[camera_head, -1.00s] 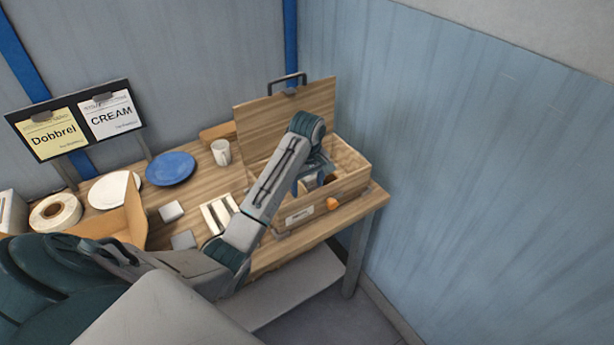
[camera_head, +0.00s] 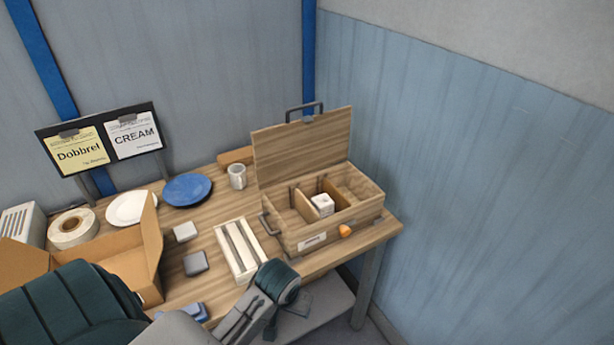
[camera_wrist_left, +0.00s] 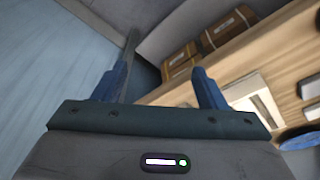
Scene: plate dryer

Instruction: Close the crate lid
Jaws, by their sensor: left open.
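The wooden crate (camera_head: 362,213) stands at the right end of the table. Its lid (camera_head: 300,147) is open and stands up at the back, leaning slightly backward, with a dark handle (camera_head: 304,110) at its top edge. Dividers split the inside, and a small white item (camera_head: 322,204) sits in a middle compartment. My left arm ends low in front of the table in the head view, with its gripper mostly hidden behind the wrist. In the left wrist view my left gripper (camera_wrist_left: 160,86) is open and empty, apart from the crate. My right gripper is not in view.
An orange knob-like object (camera_head: 345,231) is at the crate's front. A white slotted tray (camera_head: 238,250), a mug (camera_head: 237,176), a blue plate (camera_head: 187,189) and an open cardboard box (camera_head: 150,245) lie left of the crate. A blue wall is close on the right.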

